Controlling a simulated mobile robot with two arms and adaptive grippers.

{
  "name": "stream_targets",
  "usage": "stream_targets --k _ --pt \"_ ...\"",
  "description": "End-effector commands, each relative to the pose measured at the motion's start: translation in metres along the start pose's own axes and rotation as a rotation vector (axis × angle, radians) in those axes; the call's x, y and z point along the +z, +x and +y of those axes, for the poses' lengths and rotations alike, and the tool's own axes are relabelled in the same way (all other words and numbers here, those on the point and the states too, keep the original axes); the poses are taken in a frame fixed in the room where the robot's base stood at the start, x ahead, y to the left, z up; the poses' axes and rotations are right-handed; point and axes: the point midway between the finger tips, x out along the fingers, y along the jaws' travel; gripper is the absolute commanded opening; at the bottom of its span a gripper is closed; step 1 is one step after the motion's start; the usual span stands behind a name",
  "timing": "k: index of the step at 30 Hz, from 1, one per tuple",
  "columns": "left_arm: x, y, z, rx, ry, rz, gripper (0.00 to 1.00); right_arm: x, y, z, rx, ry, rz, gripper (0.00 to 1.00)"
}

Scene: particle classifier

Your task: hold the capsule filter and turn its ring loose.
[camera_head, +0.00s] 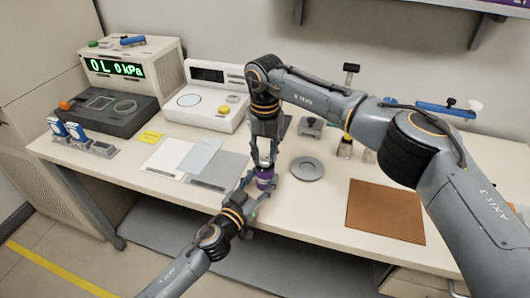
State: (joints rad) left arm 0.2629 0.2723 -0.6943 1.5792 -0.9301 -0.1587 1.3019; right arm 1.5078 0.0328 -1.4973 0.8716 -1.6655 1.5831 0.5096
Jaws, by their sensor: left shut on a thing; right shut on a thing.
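The capsule filter (265,181) is a small purple and pale cylinder near the front edge of the table, right of the grey sheets. It stands roughly upright between my two grippers. My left gripper (260,187) comes from the lower left and is shut on the filter's body from the side. My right gripper (263,162) comes down from above and is shut on the filter's top, where the ring seems to be. The ring is mostly hidden by the fingers, so I cannot tell how far it is turned.
A grey round disc (307,168) lies just right of the filter. A brown mat (386,211) lies farther right. Grey and white sheets (166,157) lie to the left. A white instrument (206,97) and a pressure display (115,69) stand behind. My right arm spans the right side.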

Motion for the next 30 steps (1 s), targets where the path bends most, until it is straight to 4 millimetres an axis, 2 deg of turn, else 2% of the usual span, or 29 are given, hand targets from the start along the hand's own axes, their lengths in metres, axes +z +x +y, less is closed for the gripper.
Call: stream_targets --k 30 --pt "-0.0014 0.0002 0.0005 0.002 0.000 0.004 0.00 -0.0030 0.0058 0.0002 0.000 -0.962 0.010 0.00"
